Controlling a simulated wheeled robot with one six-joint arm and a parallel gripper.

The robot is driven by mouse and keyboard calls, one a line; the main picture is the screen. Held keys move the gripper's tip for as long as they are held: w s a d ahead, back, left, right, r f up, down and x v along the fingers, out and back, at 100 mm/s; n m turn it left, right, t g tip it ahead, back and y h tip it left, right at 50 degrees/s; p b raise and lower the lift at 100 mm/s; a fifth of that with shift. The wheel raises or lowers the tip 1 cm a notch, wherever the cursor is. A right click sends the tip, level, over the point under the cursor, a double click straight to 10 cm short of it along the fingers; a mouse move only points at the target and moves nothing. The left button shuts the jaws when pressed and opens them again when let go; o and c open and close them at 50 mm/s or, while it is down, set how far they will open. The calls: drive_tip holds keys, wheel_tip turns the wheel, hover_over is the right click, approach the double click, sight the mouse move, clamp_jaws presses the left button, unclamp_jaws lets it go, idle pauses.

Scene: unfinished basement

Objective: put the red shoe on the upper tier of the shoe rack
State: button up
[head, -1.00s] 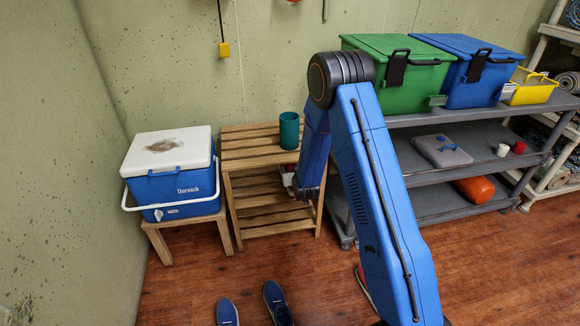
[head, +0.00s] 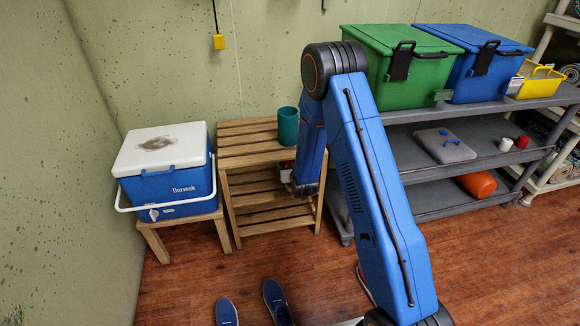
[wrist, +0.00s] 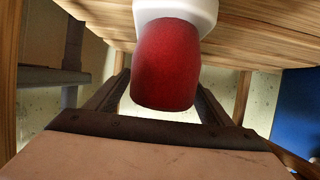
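The red shoe (wrist: 166,65), with a white sole, fills the middle of the wrist view. My gripper (head: 303,190) is shut on it, one dark finger along each side. The wrist view looks upside down: the sole faces wooden slats (wrist: 255,35) at the picture's top. Whether the sole touches them I cannot tell. In the head view, the wooden shoe rack (head: 247,150) stands by the wall. My gripper is at its right front, below the top board, with only a sliver of shoe (head: 287,178) showing.
A teal cup (head: 288,126) stands on the rack's top. A cooler (head: 175,185) on a low stool stands left. A grey shelf (head: 400,117) with green and blue bins is right.

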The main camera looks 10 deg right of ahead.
drive_tip(key=shift+r, duration=0.15)
drive_tip(key=v, duration=1.2)
